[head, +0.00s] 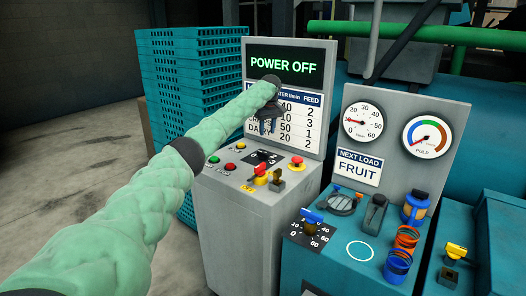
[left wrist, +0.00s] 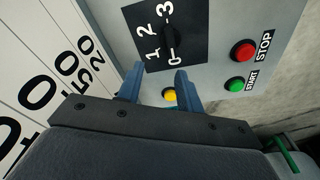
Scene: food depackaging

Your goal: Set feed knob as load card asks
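The feed knob (left wrist: 170,38) is dark and sits on a black dial plate (left wrist: 190,15) marked 0 to 3; I cannot tell where it points. In the head view the dial (head: 264,157) is on the grey console top, partly below my left gripper (head: 267,128). That gripper points down above it, and in the left wrist view its two blue fingers (left wrist: 158,76) are apart and empty, just short of the knob. The load card (head: 358,168) reads NEXT LOAD FRUIT. The settings table (head: 310,115) has a FEED column reading 2, 3, 1, 2; my arm hides most row names.
The display (head: 286,63) reads POWER OFF. Near the dial are a red STOP button (left wrist: 243,51), a green START button (left wrist: 237,84), a yellow button (left wrist: 169,96), a red-handled switch (head: 260,171) and a red mushroom button (head: 297,162). Teal crates (head: 190,80) stand behind.

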